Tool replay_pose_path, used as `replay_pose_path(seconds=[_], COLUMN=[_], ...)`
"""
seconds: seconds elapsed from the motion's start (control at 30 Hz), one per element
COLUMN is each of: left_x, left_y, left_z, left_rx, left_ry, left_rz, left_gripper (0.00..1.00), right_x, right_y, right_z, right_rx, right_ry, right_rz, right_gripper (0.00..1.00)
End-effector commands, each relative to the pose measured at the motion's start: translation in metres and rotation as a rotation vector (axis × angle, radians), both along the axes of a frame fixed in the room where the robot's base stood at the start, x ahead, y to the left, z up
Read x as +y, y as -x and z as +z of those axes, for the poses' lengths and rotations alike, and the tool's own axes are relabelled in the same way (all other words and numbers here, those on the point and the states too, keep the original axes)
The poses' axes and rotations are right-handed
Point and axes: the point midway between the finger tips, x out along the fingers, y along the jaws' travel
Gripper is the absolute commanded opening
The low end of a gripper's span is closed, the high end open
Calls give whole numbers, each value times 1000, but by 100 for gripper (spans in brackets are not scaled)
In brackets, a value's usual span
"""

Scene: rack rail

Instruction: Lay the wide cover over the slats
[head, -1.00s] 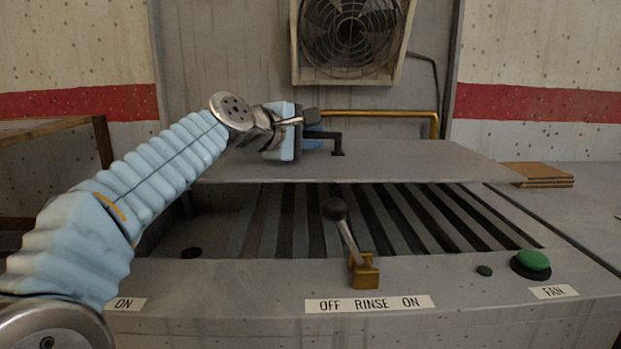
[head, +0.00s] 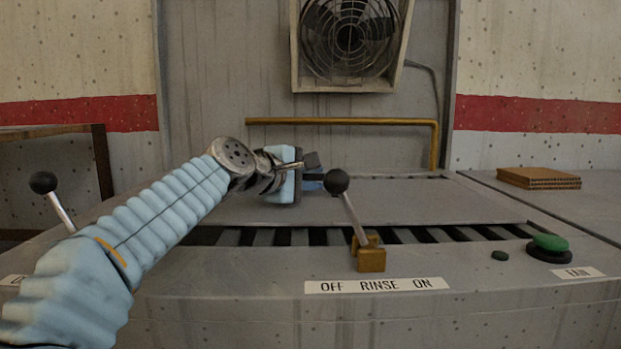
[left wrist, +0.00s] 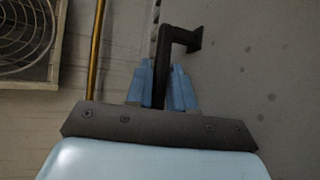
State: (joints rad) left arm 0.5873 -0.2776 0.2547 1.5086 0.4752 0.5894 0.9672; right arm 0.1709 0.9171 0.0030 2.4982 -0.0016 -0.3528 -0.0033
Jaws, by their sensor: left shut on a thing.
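The wide cover (head: 400,204) is a flat grey plate. It lies low and about level over the slats (head: 330,237), on or just above them; I cannot tell which. A strip of dark slats shows along its front edge, and a thin dark strip shows behind it. My left gripper (head: 312,182) is shut on the cover's black handle, mostly hidden in the head view. In the left wrist view the blue fingers (left wrist: 170,90) close around the black handle (left wrist: 182,42), with the cover (left wrist: 265,70) at right. My right gripper is not in view.
A black-knobbed rinse lever (head: 352,215) stands in front of the cover. Another lever (head: 55,202) is at left, beside my arm. A green button (head: 550,243), brass pipe (head: 340,121), fan (head: 350,40) and cardboard stack (head: 538,178) are around the counter.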

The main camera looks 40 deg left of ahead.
Motion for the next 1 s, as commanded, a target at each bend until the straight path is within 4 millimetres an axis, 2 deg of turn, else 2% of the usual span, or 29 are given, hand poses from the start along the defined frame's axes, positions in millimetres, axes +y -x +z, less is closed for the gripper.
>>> replay_pose_path(seconds=[0.63, 0.67, 0.8, 0.87, 1.0], left_x=[0, 0, 0, 0, 0], left_y=[0, 0, 0, 0, 0], left_z=[-3, -3, -3, -3, -3], left_rx=[-4, -4, -4, -3, -2], left_ry=[0, 0, 0, 0, 0], left_rz=[1, 1, 1, 0, 0], left_gripper=[0, 24, 45, 52, 52], right_x=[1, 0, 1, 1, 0], right_y=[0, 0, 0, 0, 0], right_z=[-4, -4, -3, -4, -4], right_rx=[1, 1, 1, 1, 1], right_ry=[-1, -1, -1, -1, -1], right_rz=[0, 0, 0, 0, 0], right_gripper=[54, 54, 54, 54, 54])
